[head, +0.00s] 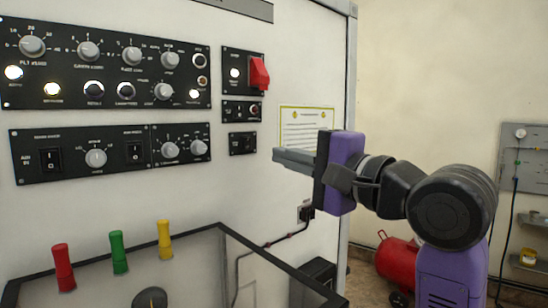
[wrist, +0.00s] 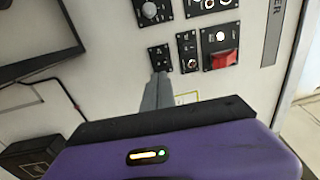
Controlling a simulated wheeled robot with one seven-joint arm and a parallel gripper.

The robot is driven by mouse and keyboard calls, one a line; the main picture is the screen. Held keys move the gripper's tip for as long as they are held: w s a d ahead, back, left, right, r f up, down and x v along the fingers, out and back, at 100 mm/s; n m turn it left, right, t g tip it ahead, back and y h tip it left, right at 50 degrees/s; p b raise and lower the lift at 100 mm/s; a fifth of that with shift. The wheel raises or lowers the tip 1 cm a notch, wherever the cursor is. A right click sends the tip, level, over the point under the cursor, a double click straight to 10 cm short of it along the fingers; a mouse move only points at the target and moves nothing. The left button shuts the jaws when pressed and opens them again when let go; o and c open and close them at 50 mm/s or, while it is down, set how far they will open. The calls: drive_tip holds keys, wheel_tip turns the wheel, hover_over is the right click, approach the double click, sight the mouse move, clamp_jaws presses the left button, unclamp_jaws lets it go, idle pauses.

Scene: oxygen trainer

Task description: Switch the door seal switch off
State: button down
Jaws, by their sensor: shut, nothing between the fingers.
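No label reading "door seal" is legible, so I cannot tell for sure which switch it is. On the white wall right of the big dials is a column of small black panels: a top panel (head: 235,62) with a large red switch (head: 260,73), a middle panel (head: 242,111), and a small bottom panel (head: 242,143). In the wrist view the small panel (wrist: 160,57) lies just beyond my fingertips, beside the middle panel (wrist: 188,50) and the red switch (wrist: 224,59). My gripper (head: 277,158) is shut and empty, to the right of the small panel. Contact is not visible.
Two wide dial panels (head: 105,62) (head: 110,151) fill the wall's left. A dark-framed desk surface (head: 200,262) with red, green and yellow posts juts out below. A notice (head: 306,124) is partly behind my gripper. A red tank (head: 397,260) stands on the floor at right.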

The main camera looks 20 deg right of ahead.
drive_tip(key=shift+b+v, duration=0.45)
drive_tip(key=shift+v, duration=2.35)
drive_tip(key=shift+f, duration=0.1)
